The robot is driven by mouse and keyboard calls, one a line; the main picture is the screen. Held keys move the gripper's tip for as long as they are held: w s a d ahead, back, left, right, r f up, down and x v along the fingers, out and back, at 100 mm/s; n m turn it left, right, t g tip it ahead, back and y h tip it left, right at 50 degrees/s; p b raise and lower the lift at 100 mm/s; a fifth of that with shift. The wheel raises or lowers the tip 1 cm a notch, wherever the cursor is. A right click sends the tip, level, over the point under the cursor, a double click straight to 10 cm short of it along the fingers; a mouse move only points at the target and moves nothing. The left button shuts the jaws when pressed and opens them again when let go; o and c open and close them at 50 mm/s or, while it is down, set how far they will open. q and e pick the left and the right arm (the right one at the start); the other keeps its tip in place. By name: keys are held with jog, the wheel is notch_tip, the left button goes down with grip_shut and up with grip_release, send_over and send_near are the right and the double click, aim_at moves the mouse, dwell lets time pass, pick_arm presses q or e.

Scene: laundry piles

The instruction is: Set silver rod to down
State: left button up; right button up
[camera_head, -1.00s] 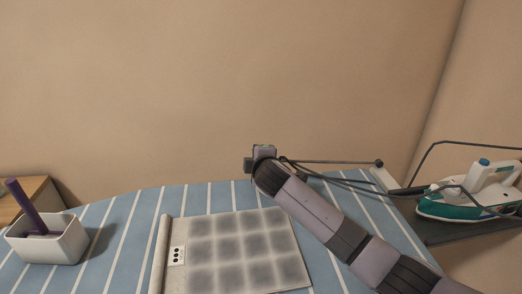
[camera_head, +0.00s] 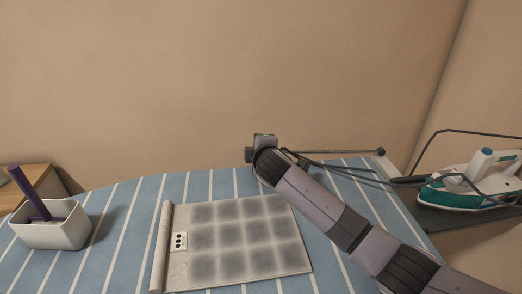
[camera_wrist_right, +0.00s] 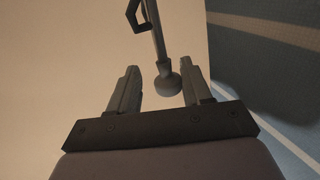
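The silver rod (camera_head: 335,152) shows in the head view as a thin bar running from behind my right gripper to a round joint at the board's right corner. In the right wrist view the rod (camera_wrist_right: 155,35) comes down from the top, and its rounded knob (camera_wrist_right: 167,86) lies between my fingers. My right gripper (camera_wrist_right: 160,75) is open, with a gap to the knob on both sides. In the head view my right gripper (camera_head: 262,146) is seen from behind, its fingers mostly hidden. My left gripper is out of view.
A blue striped ironing board (camera_head: 125,215) carries a grey padded mat (camera_head: 245,240) and a white box (camera_head: 50,232) with a purple item (camera_head: 30,190). A teal and white iron (camera_head: 475,185) rests on a side holder at right, with a dark cable (camera_head: 405,183). A wall stands behind.

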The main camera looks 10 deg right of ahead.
jog(key=v, duration=0.6)
jog(key=shift+s+r+p, duration=0.15)
jog(key=shift+s+p, duration=0.05)
jog(key=shift+p, duration=0.15)
jog(key=shift+s, duration=0.2)
